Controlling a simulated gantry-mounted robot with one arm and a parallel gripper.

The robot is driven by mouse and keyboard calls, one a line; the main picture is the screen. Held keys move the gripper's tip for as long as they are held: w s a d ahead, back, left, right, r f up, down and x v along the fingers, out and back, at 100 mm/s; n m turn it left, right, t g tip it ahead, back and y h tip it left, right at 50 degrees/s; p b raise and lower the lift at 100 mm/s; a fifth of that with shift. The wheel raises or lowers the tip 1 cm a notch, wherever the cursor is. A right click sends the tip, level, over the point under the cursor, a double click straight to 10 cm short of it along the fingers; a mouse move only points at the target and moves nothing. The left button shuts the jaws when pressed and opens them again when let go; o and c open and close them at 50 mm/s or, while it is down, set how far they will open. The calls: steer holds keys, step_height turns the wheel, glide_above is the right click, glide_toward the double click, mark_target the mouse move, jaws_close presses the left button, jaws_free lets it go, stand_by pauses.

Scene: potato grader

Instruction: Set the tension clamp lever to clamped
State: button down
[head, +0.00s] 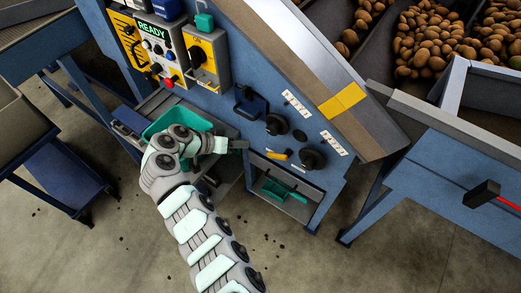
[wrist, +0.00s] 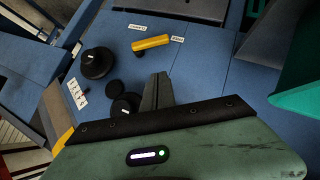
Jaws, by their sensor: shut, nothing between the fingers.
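A yellow lever (wrist: 150,42) lies on the blue machine panel in the wrist view. A small white label sits above its left end and another at its right end; their lettering is too small to read surely. I take it as the tension clamp lever. It also shows low on the panel in the head view (head: 277,155). My gripper (wrist: 158,88) has its fingers together with nothing between them, pointing at the panel below the lever in the wrist view, apart from it. In the head view my gripper (head: 241,145) is left of the lever.
Two black knobs (head: 277,124) (head: 313,159) flank a small black cap (head: 299,135) near the lever. A teal tray (head: 165,123) lies behind my wrist. A control box reading READY (head: 158,40) is at upper left. Potatoes (head: 430,45) fill the upper right.

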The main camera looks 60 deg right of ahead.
mark_target(273, 153)
steer(key=a+f+b+x, duration=0.1)
steer(key=a+b+x, duration=0.1)
steer(key=x, duration=1)
steer(key=shift+s+d+f+b, duration=0.2)
steer(key=shift+s+f+b, duration=0.35)
steer(key=shift+b, duration=0.05)
steer(key=shift+f, duration=0.1)
